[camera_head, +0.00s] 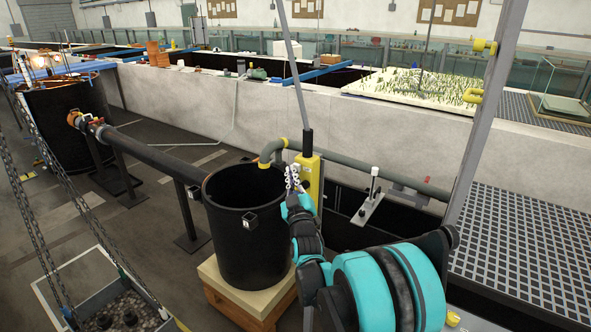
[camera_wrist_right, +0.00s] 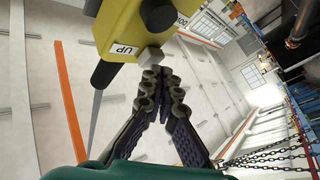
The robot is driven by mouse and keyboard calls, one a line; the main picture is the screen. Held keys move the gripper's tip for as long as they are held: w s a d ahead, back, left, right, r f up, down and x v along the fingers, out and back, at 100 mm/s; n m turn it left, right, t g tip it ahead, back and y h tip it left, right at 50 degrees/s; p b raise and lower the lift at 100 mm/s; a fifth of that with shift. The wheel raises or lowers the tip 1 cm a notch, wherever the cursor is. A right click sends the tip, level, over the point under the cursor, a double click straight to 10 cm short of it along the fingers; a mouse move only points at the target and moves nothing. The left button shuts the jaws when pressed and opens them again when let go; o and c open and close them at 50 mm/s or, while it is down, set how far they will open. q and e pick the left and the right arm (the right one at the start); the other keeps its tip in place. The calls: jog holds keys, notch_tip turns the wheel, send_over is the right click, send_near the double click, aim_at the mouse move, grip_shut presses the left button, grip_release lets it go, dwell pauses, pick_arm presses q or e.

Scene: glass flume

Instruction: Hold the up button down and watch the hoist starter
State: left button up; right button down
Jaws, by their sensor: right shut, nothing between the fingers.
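The yellow pendant (camera_head: 311,182) hangs from a grey pole beside the black bin. In the right wrist view the yellow pendant (camera_wrist_right: 118,22) fills the upper middle, with a label reading UP. The up button (camera_wrist_right: 150,56), a pale grey block, sticks out beside that label. My right gripper (camera_head: 292,178) is at the pendant's left side. In the wrist view my right gripper (camera_wrist_right: 157,80) is shut and empty, its tips just below the up button; I cannot tell whether they touch it or whether it is pressed. I cannot make out the hoist starter. My left gripper is not in view.
The black bin (camera_head: 245,228) stands on a pale block (camera_head: 236,292) left of my right arm. A grey pipe (camera_head: 380,172) runs behind the pendant. A grey post (camera_head: 488,105) and a grating (camera_head: 530,240) are at the right. Chains (camera_head: 75,195) hang at the left.

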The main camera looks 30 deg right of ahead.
jog(key=shift+w+d, duration=0.25)
jog(key=shift+d, duration=0.3)
dwell(0.4)
dwell(1.5)
jog(key=shift+s+a, duration=0.25)
jog(key=shift+a, duration=0.25)
jog(key=shift+s+a, duration=0.2)
jog(key=shift+a, duration=0.3)
jog(key=shift+a, duration=0.1)
jog(key=shift+s+a, duration=0.3)
jog(key=shift+a, duration=0.45)
jog(key=shift+s+a, duration=0.35)
jog(key=shift+a, duration=0.4)
jog(key=shift+s+a, duration=0.3)
jog(key=shift+a, duration=0.45)
